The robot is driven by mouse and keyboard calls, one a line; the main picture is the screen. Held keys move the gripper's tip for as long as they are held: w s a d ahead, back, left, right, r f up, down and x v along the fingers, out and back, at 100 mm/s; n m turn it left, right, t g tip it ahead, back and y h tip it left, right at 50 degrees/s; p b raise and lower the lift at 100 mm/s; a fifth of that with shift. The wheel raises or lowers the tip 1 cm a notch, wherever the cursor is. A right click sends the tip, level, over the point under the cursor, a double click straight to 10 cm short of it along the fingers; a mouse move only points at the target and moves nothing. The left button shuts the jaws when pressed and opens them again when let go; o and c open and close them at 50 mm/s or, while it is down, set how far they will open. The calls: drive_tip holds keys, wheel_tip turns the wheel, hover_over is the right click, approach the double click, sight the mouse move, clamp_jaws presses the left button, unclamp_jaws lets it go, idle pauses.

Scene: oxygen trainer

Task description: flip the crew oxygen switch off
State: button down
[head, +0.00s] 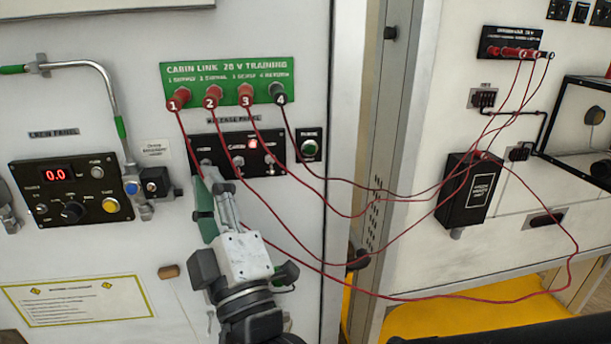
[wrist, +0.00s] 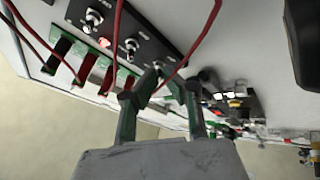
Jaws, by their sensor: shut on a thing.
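The black switch panel (head: 256,148) is on the white wall under a green terminal strip and carries several toggle switches. Its leftmost toggle is where my gripper (head: 208,170) reaches up from below; the gripper's fingertips largely hide this toggle. Its printed label is too small to read surely. In the wrist view my gripper (wrist: 158,84) has its green fingers closed in around that end toggle (wrist: 157,68) at the panel's end. The toggle's up or down position cannot be told. The middle toggle (wrist: 130,46) and the far toggle (wrist: 92,17) stand free.
Red leads hang from the green terminal strip (head: 230,82); one passes close by my fingers. A red lamp (head: 252,143) is lit on the panel. A crew panel (head: 72,190) and metal pipe (head: 108,90) are left. A black box (head: 468,192) hangs right.

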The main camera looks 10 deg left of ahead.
drive_tip(key=shift+w+f+t+y+b, duration=0.1)
drive_tip(key=shift+t+y+b, duration=0.25)
drive_tip(key=shift+b, duration=0.25)
drive_tip(key=c, duration=1.9)
unclamp_jaws()
drive_tip(key=v, duration=1.2)
